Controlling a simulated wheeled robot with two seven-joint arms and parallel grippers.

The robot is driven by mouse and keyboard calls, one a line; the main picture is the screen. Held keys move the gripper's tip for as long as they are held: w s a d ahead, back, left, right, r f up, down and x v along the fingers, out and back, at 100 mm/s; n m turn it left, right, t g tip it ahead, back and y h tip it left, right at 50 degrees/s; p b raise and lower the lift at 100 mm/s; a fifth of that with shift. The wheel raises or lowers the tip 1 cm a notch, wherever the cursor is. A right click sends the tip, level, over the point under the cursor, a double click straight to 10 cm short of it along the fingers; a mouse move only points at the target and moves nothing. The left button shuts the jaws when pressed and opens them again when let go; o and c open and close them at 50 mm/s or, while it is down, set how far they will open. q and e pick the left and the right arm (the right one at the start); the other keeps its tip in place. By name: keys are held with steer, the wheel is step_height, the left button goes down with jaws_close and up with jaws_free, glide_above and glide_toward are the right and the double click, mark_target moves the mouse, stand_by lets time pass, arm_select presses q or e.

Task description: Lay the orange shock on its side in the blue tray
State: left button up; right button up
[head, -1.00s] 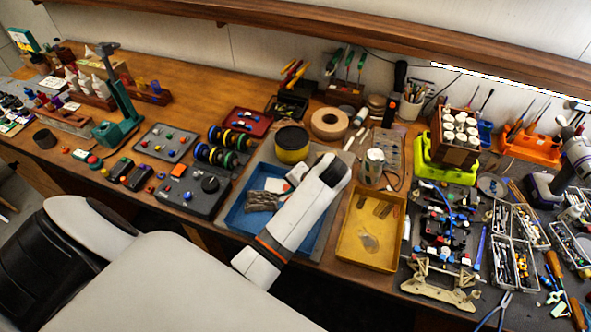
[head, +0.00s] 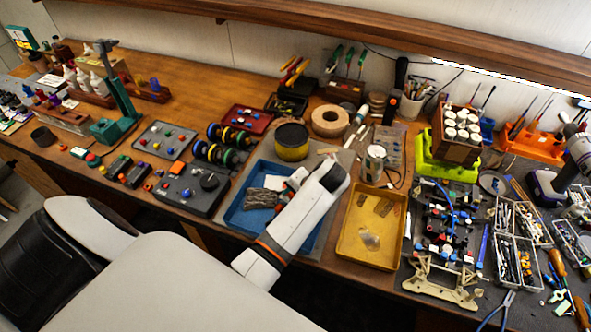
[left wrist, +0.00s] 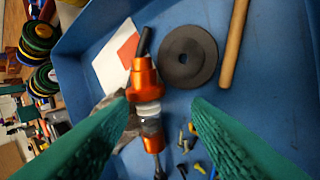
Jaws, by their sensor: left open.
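The orange shock (left wrist: 145,80) lies lengthwise over the floor of the blue tray (left wrist: 260,75) in the left wrist view. Its dark end points up the picture and its thin rod points down. My left gripper (left wrist: 160,103) is open, with one green finger on each side of the shock's lower part. I cannot tell whether the fingers touch it. My right gripper is not in view.
In the tray are a black disc (left wrist: 188,57), a wooden rod (left wrist: 234,42), a white and orange card (left wrist: 113,58), a grey rag (left wrist: 107,108) and small screws (left wrist: 190,150).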

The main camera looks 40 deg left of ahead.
arm_select(q)
steer(key=shift+r, duration=0.1)
steer(key=v, duration=1.2)
steer(key=shift+b, duration=0.35)
